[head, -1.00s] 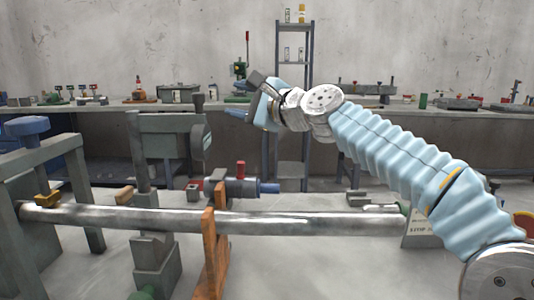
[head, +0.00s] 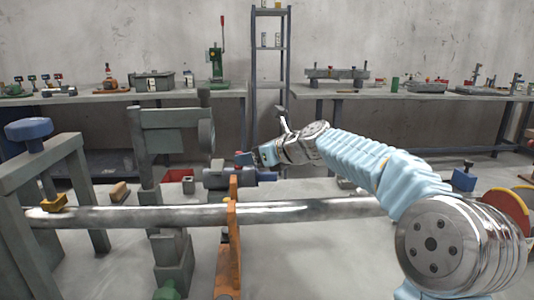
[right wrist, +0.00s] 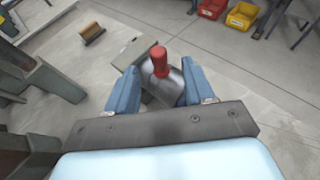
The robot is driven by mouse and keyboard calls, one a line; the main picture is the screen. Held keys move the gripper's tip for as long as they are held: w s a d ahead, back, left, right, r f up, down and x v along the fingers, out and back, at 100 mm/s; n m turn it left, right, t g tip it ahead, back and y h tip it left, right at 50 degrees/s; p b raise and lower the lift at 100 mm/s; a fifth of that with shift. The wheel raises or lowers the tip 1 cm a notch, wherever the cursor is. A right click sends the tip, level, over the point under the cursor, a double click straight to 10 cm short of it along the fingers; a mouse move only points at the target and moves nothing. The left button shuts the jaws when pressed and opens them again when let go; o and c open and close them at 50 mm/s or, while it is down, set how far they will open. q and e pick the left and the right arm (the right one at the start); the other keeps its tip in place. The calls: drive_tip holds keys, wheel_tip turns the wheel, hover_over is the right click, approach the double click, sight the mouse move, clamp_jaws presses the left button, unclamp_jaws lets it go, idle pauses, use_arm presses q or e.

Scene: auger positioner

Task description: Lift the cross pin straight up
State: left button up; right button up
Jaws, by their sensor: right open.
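The cross pin, with a red grip (right wrist: 160,60), stands up out of a grey cylindrical body (right wrist: 165,88) in the right wrist view. My right gripper (right wrist: 160,90) is open, with a blue finger on each side of the grey body and pin. I cannot tell whether either finger touches. In the head view the right gripper (head: 254,158) is low over the grey body (head: 215,178), behind the long shaft. The pin is mostly hidden there. My left gripper is not in view.
The long metal shaft (head: 300,209) runs across the front, with an orange upright (head: 230,250) beside it. A grey stand (head: 170,140) rises left of the gripper. Red (right wrist: 212,8) and yellow (right wrist: 242,15) bins lie on the floor. A workbench (head: 120,103) lines the wall.

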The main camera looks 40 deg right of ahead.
drive_tip(key=x, duration=0.5)
clamp_jaws()
drive_tip(key=shift+r+p, duration=1.3)
drive_tip(key=shift+r, duration=3.05)
